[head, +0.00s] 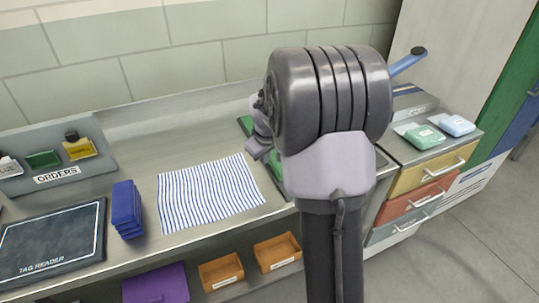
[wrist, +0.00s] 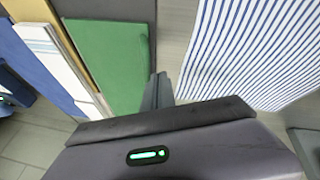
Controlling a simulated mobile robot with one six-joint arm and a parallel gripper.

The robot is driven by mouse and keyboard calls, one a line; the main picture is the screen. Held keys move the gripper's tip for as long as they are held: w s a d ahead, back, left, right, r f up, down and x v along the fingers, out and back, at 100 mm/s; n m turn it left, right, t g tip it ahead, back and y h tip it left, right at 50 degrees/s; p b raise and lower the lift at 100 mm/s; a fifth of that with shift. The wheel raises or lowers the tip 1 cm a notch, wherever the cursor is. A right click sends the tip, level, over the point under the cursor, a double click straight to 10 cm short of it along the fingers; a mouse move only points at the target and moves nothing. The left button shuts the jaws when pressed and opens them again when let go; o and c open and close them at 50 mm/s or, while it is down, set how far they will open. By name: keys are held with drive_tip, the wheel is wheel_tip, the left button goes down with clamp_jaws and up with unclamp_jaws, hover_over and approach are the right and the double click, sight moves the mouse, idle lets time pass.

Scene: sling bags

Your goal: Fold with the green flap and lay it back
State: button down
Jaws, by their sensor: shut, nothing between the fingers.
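A striped blue-and-white cloth (head: 208,195) lies flat on the metal counter in the head view. It also fills the upper right of the wrist view (wrist: 250,45). A flat green panel (wrist: 107,62), seemingly the green flap, is left of my gripper in the wrist view. In the head view only green bits (head: 246,124) show around my arm, which hides most of it. My gripper (wrist: 159,88) is shut and empty, its fingers between the green panel and the cloth. I cannot tell whether it touches the panel.
A blue folded stack (head: 126,208) and a tag reader pad (head: 52,243) are left of the cloth. An orders rack (head: 55,160) stands behind them. Coloured drawers (head: 424,182) with small packs (head: 425,136) on top are at right. Open counter shows behind the cloth.

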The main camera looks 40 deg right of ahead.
drive_tip(key=shift+w+a+f, duration=0.1)
drive_tip(key=shift+a+f, duration=0.1)
drive_tip(key=shift+f, duration=0.4)
wheel_tip(320, 180, up, 5)
drive_tip(key=p, duration=0.4)
drive_tip(key=s+a, duration=0.1)
drive_tip(key=a, duration=0.9)
drive_tip(key=shift+s+a+r+p, duration=0.25)
drive_tip(key=shift+r+p, duration=0.1)
drive_tip(key=shift+r, duration=0.1)
drive_tip(key=shift+d, duration=0.1)
